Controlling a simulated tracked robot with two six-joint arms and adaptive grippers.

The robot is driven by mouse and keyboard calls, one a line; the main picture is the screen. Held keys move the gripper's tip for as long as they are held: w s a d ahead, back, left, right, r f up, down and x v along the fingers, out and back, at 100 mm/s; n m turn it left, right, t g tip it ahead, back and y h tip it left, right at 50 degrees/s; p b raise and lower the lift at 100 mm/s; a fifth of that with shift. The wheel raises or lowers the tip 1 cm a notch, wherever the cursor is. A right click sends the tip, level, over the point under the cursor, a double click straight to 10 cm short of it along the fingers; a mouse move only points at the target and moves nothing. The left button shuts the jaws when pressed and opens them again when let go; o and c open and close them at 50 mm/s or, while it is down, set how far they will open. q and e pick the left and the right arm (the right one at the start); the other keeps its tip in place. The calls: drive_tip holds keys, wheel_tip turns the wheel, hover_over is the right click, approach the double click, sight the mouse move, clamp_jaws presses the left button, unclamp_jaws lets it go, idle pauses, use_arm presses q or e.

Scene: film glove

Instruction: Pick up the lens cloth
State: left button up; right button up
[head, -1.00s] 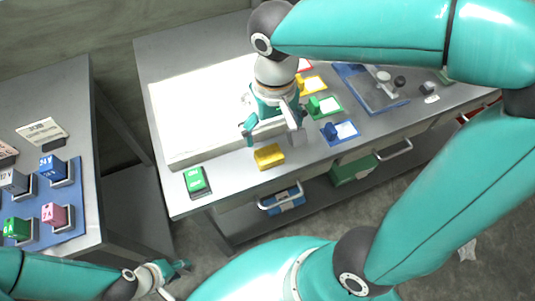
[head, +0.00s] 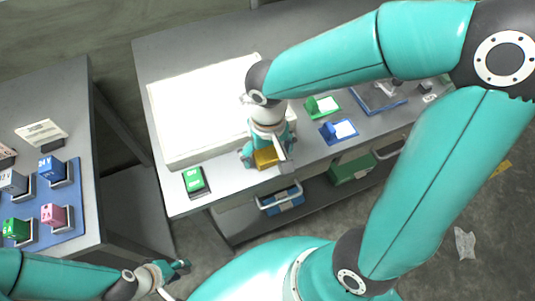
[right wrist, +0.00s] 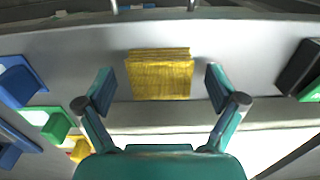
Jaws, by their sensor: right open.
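The lens cloth, a yellow folded square (head: 265,158), lies on the grey table near its front edge. In the right wrist view the cloth (right wrist: 160,75) lies flat, centred between the fingers. My right gripper (right wrist: 159,90) is open, one finger on each side of the cloth with a gap on both sides. In the head view the right gripper (head: 266,153) is over the cloth and partly hides it. I cannot tell its exact height above the table. My left gripper (head: 174,277) is low at the lower left, far from the cloth; its jaws are unclear.
A bright white light panel (head: 190,115) lies behind the cloth. A green-topped dark box (head: 196,181) stands to the left. Green (head: 322,106) and blue (head: 338,131) stands are to the right. A side table with a blue mat (head: 75,220) holds several coloured blocks.

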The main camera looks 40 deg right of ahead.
sight(267, 152)
drive_tip(key=c, duration=1.1)
drive_tip(key=shift+r, duration=0.15)
wheel_tip(267, 152, up, 20)
drive_tip(key=shift+f+p, duration=0.1)
drive_tip(key=shift+p, duration=0.55)
drive_tip(key=o, duration=0.3)
drive_tip(key=c, duration=0.3)
drive_tip(key=shift+w, duration=0.15)
drive_tip(key=shift+c, duration=0.2)
